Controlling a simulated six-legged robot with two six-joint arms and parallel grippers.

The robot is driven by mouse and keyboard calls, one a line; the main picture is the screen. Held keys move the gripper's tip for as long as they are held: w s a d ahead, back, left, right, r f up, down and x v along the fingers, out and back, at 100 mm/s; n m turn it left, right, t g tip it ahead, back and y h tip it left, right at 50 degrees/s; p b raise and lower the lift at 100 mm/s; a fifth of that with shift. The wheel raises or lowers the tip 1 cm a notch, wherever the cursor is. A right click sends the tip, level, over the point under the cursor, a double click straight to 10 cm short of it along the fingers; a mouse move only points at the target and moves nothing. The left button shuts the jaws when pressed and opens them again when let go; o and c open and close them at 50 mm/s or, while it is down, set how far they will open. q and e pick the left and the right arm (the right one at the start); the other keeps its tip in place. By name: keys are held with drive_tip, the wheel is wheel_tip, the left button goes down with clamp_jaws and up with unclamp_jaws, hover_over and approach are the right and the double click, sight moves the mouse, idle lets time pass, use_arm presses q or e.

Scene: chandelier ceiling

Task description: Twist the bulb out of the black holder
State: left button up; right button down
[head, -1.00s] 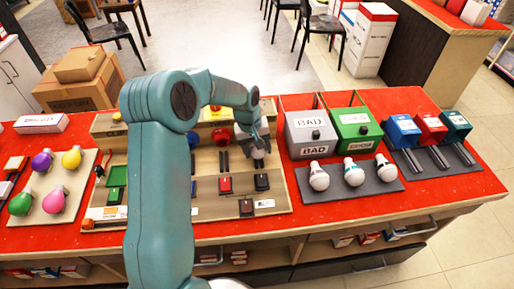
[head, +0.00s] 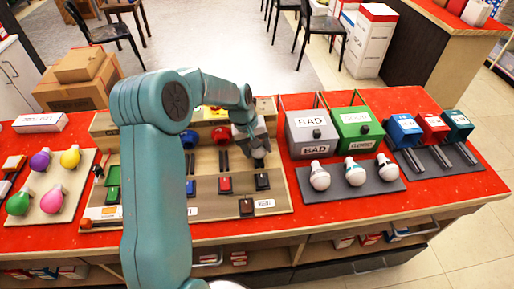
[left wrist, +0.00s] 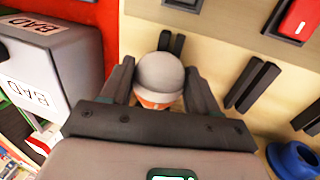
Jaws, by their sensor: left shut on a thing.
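My left gripper (head: 258,158) is at the back right part of the wooden board in the head view, over the right-hand slot column. In the left wrist view its two dark fingers (left wrist: 160,85) are closed on both sides of a bulb. The bulb (left wrist: 160,72) has a pale grey round top and an orange band below it. The black holder under the bulb is hidden by the bulb and the gripper, so I cannot tell how the bulb sits in it. My right gripper is not in view.
The grey BAD box (head: 312,133) stands close to the right of the gripper, with the green box (head: 355,128) beyond it. Several white bulbs stand on a grey mat (head: 390,184). The wooden board (head: 215,208) carries coloured switches. Coloured bulbs lie on a left board (head: 88,183).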

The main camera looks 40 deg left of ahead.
use_arm(q)
drive_tip(key=shift+s+a+f+t+h+b, duration=0.15)
drive_tip(key=shift+t+h+b, duration=0.6)
drive_tip(key=shift+b, duration=1.4)
idle(1.9)
drive_tip(key=shift+s+d+b, duration=0.35)
drive_tip(key=shift+s+d, duration=0.25)
drive_tip(key=shift+d, duration=0.15)
drive_tip(key=shift+s+d+b, duration=0.3)
drive_tip(key=shift+s+d, duration=0.25)
drive_tip(key=shift+d, duration=0.2)
wheel_tip(320, 180, up, 8)
drive_tip(key=p, duration=0.6)
